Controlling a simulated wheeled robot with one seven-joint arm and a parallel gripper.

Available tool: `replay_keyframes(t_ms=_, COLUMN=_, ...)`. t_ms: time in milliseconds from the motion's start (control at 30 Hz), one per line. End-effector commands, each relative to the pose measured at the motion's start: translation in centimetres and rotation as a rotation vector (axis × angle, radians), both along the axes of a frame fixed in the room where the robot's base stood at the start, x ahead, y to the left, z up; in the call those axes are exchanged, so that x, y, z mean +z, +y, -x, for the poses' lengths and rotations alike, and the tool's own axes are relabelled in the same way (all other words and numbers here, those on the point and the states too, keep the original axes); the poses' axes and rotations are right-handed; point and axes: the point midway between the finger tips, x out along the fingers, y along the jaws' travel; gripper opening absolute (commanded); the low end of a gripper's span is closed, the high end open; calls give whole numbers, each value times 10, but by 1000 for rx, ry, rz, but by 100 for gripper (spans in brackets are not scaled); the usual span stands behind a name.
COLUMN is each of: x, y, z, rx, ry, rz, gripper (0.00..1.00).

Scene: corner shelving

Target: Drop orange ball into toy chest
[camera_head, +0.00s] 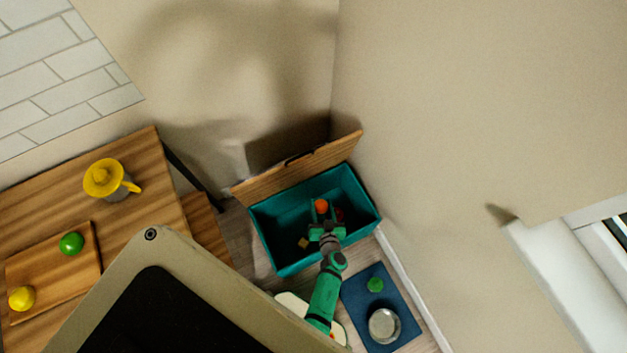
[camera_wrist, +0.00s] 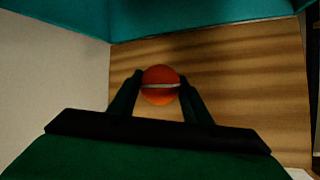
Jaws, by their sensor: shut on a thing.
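The orange ball (camera_head: 321,206) is between the fingers of my gripper (camera_head: 322,215), and the gripper is shut on it. The ball also shows in the wrist view (camera_wrist: 160,85), orange with a pale band, with a dark finger on each side. The toy chest (camera_head: 268,248) is a teal box with its wooden lid (camera_head: 290,170) standing open at the back. In the head view my gripper and the ball are over the chest's opening. I cannot tell how far they are above its floor.
A wooden table (camera_head: 150,200) at the left bears a yellow-lidded jug (camera_head: 105,178) and a board with a green ball (camera_head: 71,243) and a yellow thing (camera_head: 21,298). A blue mat (camera_head: 357,303) with a silver bowl (camera_head: 384,326) lies right of my arm. Walls stand close behind and right of the chest.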

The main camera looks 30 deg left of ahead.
Motion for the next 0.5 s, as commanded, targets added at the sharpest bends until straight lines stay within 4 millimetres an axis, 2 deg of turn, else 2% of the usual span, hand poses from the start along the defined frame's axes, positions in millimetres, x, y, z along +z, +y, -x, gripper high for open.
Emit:
replay_keyframes(t_ms=100, x=-11, y=14, z=15, rx=65, ry=1, rz=0, gripper=22)
replay_keyframes(t_ms=200, x=-15, y=19, z=21, rx=91, ry=0, rz=-1, gripper=22)
replay_keyframes(t_ms=500, x=-41, y=20, z=22, rx=94, ry=2, rz=-1, gripper=22)
